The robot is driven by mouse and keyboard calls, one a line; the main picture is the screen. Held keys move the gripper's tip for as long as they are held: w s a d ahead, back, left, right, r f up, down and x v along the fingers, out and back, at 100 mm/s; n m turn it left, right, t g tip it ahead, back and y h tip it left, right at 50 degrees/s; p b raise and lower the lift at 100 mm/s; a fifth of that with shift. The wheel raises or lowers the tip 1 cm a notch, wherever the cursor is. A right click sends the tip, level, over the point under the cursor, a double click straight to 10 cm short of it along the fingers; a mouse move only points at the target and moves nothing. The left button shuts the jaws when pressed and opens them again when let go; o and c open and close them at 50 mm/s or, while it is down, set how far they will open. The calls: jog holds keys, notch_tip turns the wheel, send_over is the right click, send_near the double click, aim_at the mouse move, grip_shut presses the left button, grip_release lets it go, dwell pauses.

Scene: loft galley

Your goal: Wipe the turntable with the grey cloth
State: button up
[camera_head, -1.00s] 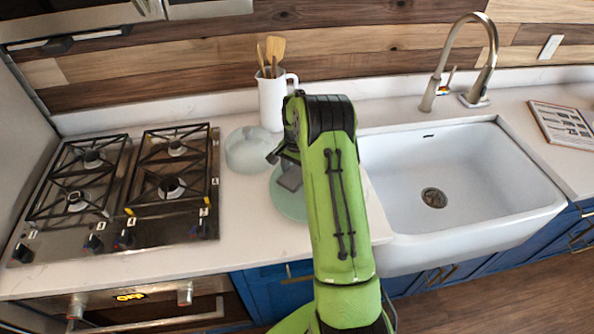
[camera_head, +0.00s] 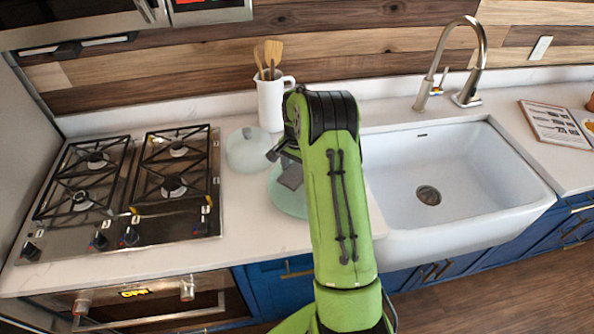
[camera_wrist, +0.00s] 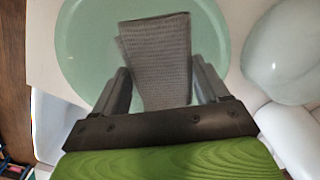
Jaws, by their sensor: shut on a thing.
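The turntable is a round pale green disc (camera_wrist: 85,45) on the white counter, large in the wrist view. In the head view only part of the turntable (camera_head: 289,202) shows, left of my arm. The grey cloth (camera_wrist: 160,55) is a ribbed, folded piece between the fingers of my gripper (camera_wrist: 162,85). My gripper is shut on it, and the cloth's free end extends over the disc. I cannot tell whether the cloth touches the disc. My arm hides the right part of the disc in the head view.
A pale glassy bowl (camera_head: 248,150) stands close behind the turntable to the left. A white pitcher (camera_head: 271,103) with wooden utensils is behind it. A gas cooktop (camera_head: 128,190) lies left, a white sink (camera_head: 455,180) right. Bare counter (camera_head: 245,215) lies between cooktop and turntable.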

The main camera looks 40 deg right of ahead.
aim_at(297, 170)
notch_tip(297, 170, up, 2)
jog(key=shift+s+r+p, duration=0.1)
jog(key=shift+s+p, duration=0.05)
jog(key=shift+p, duration=0.3)
jog(key=shift+r+p, duration=0.6)
jog(key=shift+r, duration=0.35)
jog(key=shift+f, duration=0.1)
